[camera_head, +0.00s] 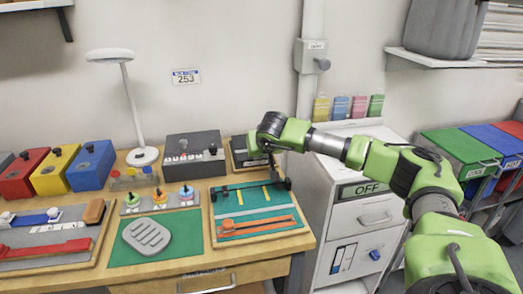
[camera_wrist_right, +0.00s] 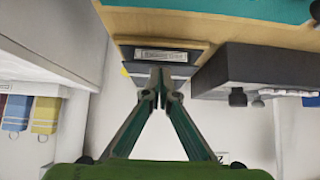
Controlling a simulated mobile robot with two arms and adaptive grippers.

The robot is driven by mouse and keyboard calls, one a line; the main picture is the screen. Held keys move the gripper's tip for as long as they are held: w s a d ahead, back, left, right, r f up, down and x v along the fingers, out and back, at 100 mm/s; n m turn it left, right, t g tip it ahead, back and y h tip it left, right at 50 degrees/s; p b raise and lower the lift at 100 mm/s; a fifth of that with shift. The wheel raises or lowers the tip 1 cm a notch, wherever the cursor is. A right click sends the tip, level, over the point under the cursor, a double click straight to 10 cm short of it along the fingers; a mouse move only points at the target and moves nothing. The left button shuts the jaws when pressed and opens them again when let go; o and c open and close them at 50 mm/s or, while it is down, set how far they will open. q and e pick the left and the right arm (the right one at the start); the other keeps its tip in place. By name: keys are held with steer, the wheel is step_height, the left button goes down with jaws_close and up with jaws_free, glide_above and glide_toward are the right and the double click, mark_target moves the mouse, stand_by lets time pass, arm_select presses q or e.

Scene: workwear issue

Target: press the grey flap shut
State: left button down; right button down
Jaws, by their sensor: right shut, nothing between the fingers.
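A dark grey panel with a pale label (camera_wrist_right: 162,56) sits in a wooden surround in the right wrist view. It seems to be the grey flap; I cannot tell its angle or whether it is shut. In the head view a dark framed box (camera_head: 240,152) stands at the table's back right corner, partly hidden by my right arm. My right gripper (camera_wrist_right: 161,76) is shut and empty, its fingertips together in front of the grey face below the label. I cannot tell whether they touch it. My left gripper is not in view.
A grey switch box (camera_head: 194,155) stands left of the framed box. A teal board with an orange handle (camera_head: 228,224) lies in front. A grey ribbed pad (camera_head: 147,236) lies on a green mat. A white cabinet (camera_head: 352,215) stands right of the table.

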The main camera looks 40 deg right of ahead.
steer(key=v, duration=0.9)
steer(key=shift+a, duration=0.1)
